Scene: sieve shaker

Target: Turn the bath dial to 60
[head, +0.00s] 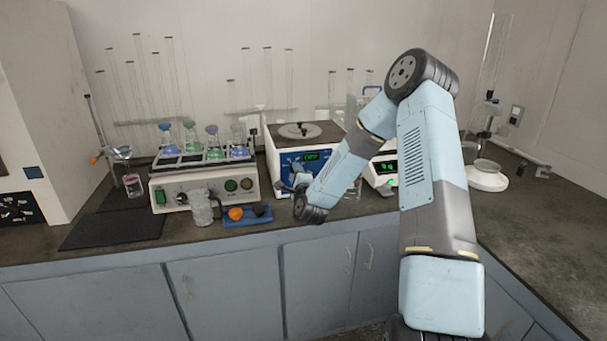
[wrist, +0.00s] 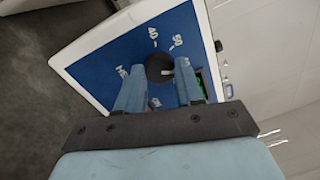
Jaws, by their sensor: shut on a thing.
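The bath (head: 273,158) is a white box with a blue front panel and a small green-lit display, in the middle of the head view. In the wrist view its blue panel (wrist: 100,66) fills the centre. A round black dial (wrist: 158,66) with a white mark on the right side of its face sits there, with white scale numbers around it. My gripper (wrist: 153,72) has its two blue fingers on either side of the dial and is shut on it. It also shows at the bath's front in the head view (head: 297,172), where my wrist partly hides the panel.
Left of the bath is a shaker (head: 168,193) carrying several flasks. In front stand a glass mug (head: 201,207) and a blue tray (head: 247,221) with an orange and a dark item. A balance (head: 383,180) with a green display stands to the right, partly behind my arm.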

